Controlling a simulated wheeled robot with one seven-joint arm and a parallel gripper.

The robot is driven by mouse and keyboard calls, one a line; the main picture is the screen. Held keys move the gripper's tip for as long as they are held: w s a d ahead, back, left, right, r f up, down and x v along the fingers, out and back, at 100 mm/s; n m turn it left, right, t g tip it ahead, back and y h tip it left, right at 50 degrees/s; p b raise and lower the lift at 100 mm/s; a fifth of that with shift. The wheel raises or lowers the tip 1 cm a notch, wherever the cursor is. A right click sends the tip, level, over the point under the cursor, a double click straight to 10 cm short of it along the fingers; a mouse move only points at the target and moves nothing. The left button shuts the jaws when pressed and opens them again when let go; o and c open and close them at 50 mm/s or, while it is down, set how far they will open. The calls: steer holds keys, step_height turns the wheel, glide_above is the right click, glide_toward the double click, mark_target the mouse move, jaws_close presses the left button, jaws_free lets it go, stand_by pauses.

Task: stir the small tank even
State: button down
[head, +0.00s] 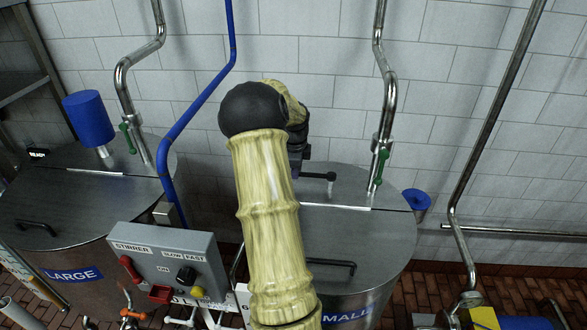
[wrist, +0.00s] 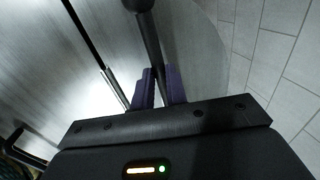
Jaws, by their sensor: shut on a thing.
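The small tank (head: 370,240) stands at right in the head view, with a grey metal lid and a blue label partly hidden by my arm. A dark crank-like handle (head: 318,176) rises from the back part of its lid. My gripper (head: 302,171) is at that handle, above the lid, mostly behind my arm. In the wrist view, my gripper (wrist: 160,76) has its purple fingers shut on the dark handle (wrist: 148,38), with the lid (wrist: 80,65) below. The tank's contents are hidden by the lid.
The large tank (head: 70,225) with a blue motor (head: 88,118) stands at left. A grey stirrer box (head: 168,258) with a red lever, knob and buttons stands between the tanks in front. A steel pipe with a green-handled valve (head: 379,165) stands close right of the handle. A tiled wall is behind.

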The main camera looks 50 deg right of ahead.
steer(key=shift+w+d+r, duration=0.1)
steer(key=shift+w+r, duration=0.05)
steer(key=shift+r, duration=0.05)
steer(key=c, duration=1.4)
jaws_free()
steer(key=shift+f, duration=0.15)
step_height(320, 180, up, 17)
steer(key=s+a+b, duration=0.1)
steer(key=a+b, duration=0.1)
steer(key=b, duration=0.2)
steer(key=shift+s+a, duration=0.3)
steer(key=shift+a, duration=0.1)
steer(key=shift+s, duration=0.15)
